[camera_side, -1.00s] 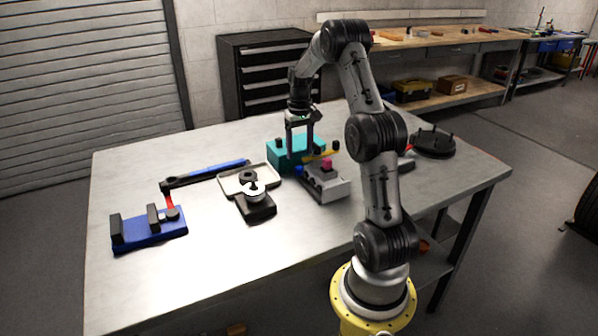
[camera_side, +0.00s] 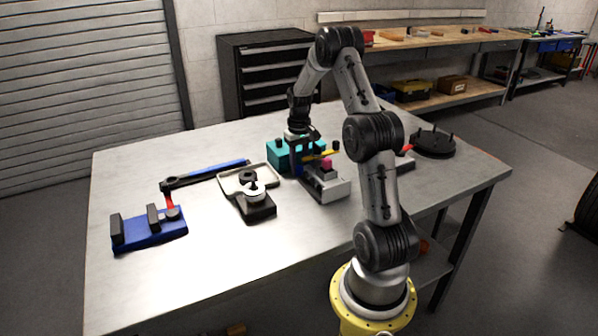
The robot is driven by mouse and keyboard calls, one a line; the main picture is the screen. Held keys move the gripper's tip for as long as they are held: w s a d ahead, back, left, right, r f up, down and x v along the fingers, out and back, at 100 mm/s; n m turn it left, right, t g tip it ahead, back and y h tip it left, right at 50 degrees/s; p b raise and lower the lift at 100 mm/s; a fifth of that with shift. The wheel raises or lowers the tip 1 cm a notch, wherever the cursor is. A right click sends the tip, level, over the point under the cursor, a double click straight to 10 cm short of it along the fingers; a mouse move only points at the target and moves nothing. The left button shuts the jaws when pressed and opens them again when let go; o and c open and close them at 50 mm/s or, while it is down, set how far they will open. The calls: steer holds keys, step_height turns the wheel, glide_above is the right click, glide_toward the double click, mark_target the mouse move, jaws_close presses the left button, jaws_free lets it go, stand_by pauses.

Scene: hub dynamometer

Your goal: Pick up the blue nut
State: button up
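I cannot make out the blue nut for certain. A small dark blue patch (camera_side: 297,167) shows at my fingers, too small to tell whether it is the nut or part of the gripper. My gripper (camera_side: 305,168) points down, low in front of the teal block (camera_side: 281,155) and at the left of the grey fixture (camera_side: 332,189) with a pink piece (camera_side: 326,163) on top. The fingers blend into the things behind them, so their opening and any contact are unclear.
A yellow bar (camera_side: 328,153) lies close to the gripper's right. A tray (camera_side: 229,181) and a black stand with a light ring (camera_side: 256,196) are to the left. A blue fixture (camera_side: 150,232) and a blue-handled wrench (camera_side: 211,172) lie further left. The front of the table (camera_side: 215,275) is clear.

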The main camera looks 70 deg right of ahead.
mark_target(299, 167)
jaws_close()
step_height(299, 167, up, 10)
stand_by(0.6)
